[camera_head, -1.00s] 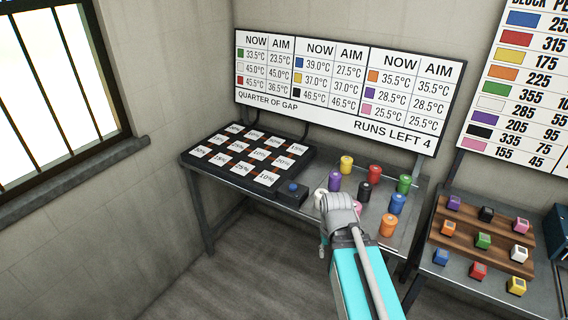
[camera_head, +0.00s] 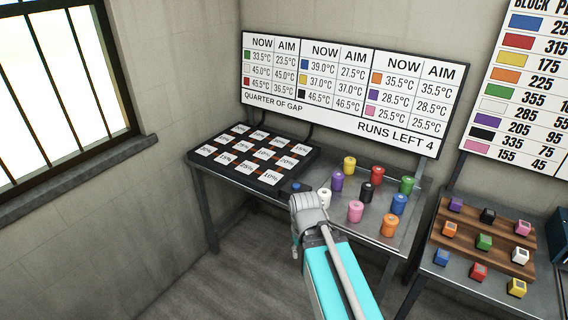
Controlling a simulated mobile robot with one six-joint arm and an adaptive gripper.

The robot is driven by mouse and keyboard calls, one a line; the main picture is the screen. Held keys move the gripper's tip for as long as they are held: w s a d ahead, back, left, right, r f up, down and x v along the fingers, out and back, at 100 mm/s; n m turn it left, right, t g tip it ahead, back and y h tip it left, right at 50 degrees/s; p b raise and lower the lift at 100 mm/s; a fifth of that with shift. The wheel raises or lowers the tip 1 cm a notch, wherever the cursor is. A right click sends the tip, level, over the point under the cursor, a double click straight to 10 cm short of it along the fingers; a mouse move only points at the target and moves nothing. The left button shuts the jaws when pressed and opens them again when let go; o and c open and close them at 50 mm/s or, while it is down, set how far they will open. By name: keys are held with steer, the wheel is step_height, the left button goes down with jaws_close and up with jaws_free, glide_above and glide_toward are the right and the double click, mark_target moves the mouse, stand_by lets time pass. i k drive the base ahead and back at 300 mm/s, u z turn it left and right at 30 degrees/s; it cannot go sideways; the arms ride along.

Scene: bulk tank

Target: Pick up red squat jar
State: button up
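The red squat jar (camera_head: 376,174) stands upright at the back of the metal table (camera_head: 335,230), among several other coloured jars. A black jar (camera_head: 366,191) stands just in front of it, a yellow jar (camera_head: 349,165) to its left and a green jar (camera_head: 407,185) to its right. My gripper (camera_head: 295,250) is at the table's front edge, left of and nearer than the jars and well apart from the red one. Its fingers are small and mostly hidden by my wrist, so their opening does not show.
White (camera_head: 325,197), purple (camera_head: 337,181), pink (camera_head: 355,211), blue (camera_head: 398,204) and orange (camera_head: 389,225) jars crowd around the red one. A black panel of percentage tiles (camera_head: 280,191) fills the table's left side. A wooden rack (camera_head: 470,244) with coloured blocks stands right. A board hangs behind.

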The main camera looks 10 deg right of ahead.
mark_target(376, 176)
steer(key=u, duration=0.1)
steer(key=i, duration=1)
steer(key=z, duration=0.05)
